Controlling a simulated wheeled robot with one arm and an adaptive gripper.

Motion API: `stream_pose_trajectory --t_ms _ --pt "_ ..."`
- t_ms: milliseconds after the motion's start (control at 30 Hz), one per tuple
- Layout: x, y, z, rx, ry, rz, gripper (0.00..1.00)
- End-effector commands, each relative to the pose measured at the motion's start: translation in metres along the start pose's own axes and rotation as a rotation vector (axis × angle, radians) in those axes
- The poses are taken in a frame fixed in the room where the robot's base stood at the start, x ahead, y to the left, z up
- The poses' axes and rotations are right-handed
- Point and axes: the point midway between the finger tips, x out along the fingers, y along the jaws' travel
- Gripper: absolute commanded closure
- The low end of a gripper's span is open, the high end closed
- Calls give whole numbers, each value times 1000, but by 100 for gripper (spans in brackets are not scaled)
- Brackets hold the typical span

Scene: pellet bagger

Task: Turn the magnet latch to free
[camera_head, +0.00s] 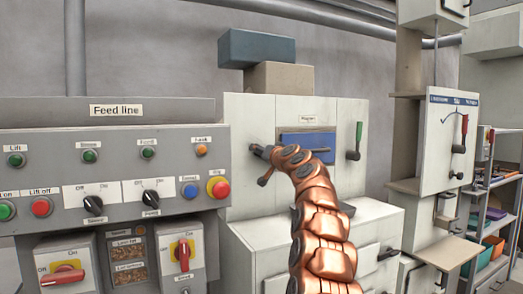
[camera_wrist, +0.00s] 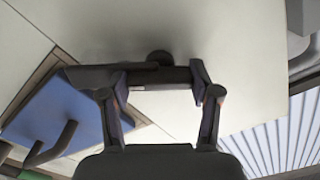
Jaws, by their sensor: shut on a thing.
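The magnet latch shows in the wrist view as a dark bar (camera_wrist: 160,75) with a round pivot (camera_wrist: 160,57), on the pale cabinet front. My gripper (camera_wrist: 162,88) has its two fingers at either side of part of this bar and is shut on it. In the head view my gripper (camera_head: 262,165) is at the cabinet front, left of the blue magnet drawer (camera_head: 308,146). My copper arm reaches up to it from below. The gripper and wrist hide most of the latch there, so its angle is hard to tell.
The blue drawer also shows in the wrist view (camera_wrist: 62,108), with a dark handle. A lever with a green grip (camera_head: 359,132) is right of the drawer. The feed line panel (camera_head: 110,160), with buttons and switches, stands close on the left. Shelves (camera_head: 495,215) are far right.

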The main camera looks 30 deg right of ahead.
Motion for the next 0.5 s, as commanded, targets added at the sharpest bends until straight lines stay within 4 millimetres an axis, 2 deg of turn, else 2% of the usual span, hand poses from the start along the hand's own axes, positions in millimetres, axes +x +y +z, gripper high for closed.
stream_pose_trajectory --t_ms 500 --pt "0 -2 -4 491 -1 -2 73"
